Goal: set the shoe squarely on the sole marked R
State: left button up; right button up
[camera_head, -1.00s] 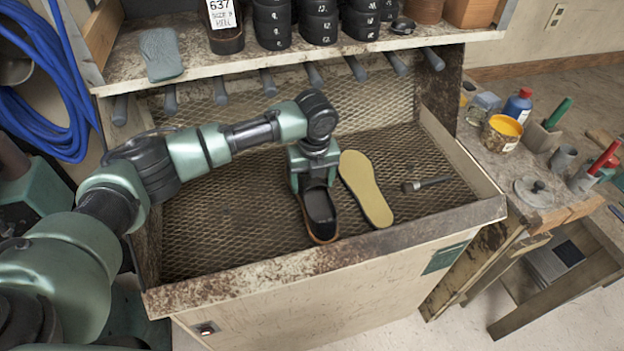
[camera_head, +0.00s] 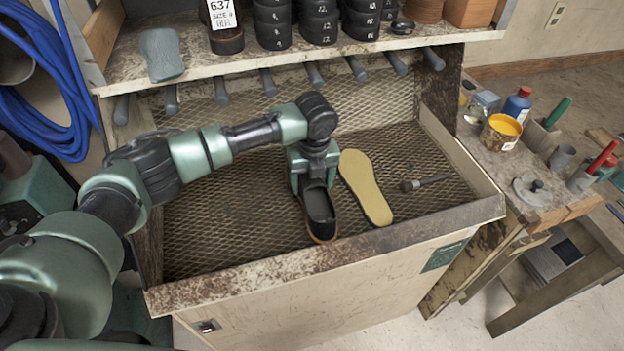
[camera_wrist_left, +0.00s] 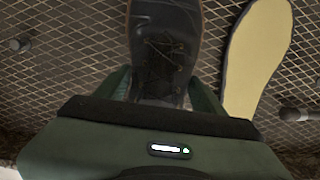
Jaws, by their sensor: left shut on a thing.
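A dark shoe (camera_head: 319,213) with a brown rim along its sole sits in the mesh-floored tray, its opening facing up. My left gripper (camera_head: 315,180) comes down from above and is shut on the shoe. In the left wrist view the laced shoe (camera_wrist_left: 165,45) lies between the gripper's fingers (camera_wrist_left: 160,92). A tan sole (camera_head: 366,188) lies flat on the mesh just right of the shoe, apart from it; it also shows in the left wrist view (camera_wrist_left: 258,55). No R mark is readable on it. My right gripper is not in view.
The tray's raised front edge (camera_head: 330,262) is close to the shoe. The mesh left of the shoe is clear.

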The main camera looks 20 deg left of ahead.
pick_arm(q)
jog(key=shift+f+p, duration=0.15)
jog(key=shift+p, duration=0.15)
dwell(1.1)
jog(key=o, duration=1.8)
jog(key=shift+c, duration=0.2)
